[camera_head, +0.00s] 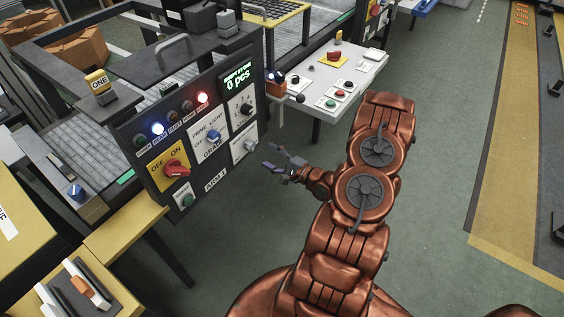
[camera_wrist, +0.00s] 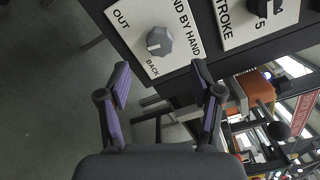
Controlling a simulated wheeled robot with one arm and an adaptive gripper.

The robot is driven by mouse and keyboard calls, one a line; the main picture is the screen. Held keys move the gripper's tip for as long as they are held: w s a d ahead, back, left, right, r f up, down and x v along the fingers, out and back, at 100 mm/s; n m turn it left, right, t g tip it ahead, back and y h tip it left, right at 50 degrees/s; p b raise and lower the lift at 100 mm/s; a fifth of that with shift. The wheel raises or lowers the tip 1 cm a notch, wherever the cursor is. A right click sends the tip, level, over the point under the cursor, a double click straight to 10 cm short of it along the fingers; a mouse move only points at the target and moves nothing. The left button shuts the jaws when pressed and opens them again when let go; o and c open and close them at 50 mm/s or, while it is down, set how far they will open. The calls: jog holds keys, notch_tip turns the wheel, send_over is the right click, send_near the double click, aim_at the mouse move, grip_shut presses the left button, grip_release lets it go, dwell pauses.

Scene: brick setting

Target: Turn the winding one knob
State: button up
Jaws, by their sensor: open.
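A grey knob (camera_wrist: 158,40) sits on a white plate (camera_wrist: 128,14) marked OUT, BACK and a partly cut-off "...ND BY HAND" in the wrist view. In the head view this knob (camera_head: 249,145) is on the lower right of the dark control panel (camera_head: 222,178). My gripper (camera_head: 268,157) is open and empty, to the right of the panel and apart from it. In the wrist view my gripper's two purple fingers (camera_wrist: 161,78) are spread wide, with the knob ahead between and beyond the tips, not touching.
A STROKE plate with a dark knob (camera_wrist: 262,8) is beside the winding plate. The panel also has a red OFF/ON switch (camera_head: 174,168), a blue prime light knob (camera_head: 212,137) and lit lamps. A white button table (camera_head: 350,75) stands behind.

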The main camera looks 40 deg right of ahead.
jog(key=shift+v, duration=2.25)
jog(key=w+d+n+g+h, duration=0.4)
jog(key=w+n+g, duration=0.1)
jog(key=n+g, duration=0.3)
jog(key=s+a+r+n+g+h, duration=0.2)
jog(key=r, duration=0.4)
jog(key=s+a+r+n+g+h, duration=0.1)
jog(key=s+r+n+g+h, duration=0.15)
jog(key=r, duration=0.35)
jog(key=s+a+r+n+g+y, duration=0.1)
jog(key=s+a+r, duration=0.3)
jog(key=s+a, duration=0.4)
jog(key=s+a+r+n+g+y, duration=0.2)
jog(key=s+a+r+n+g, duration=0.1)
jog(key=s+a, duration=0.6)
jog(key=s+a+r+n+g+y, duration=0.1)
jog(key=s+a+r+n+g, duration=0.2)
jog(key=s+a, duration=0.6)
jog(key=shift+s+a+r+n, duration=0.15)
jog(key=shift+a+r+n, duration=0.3)
jog(key=shift+a+r, duration=0.55)
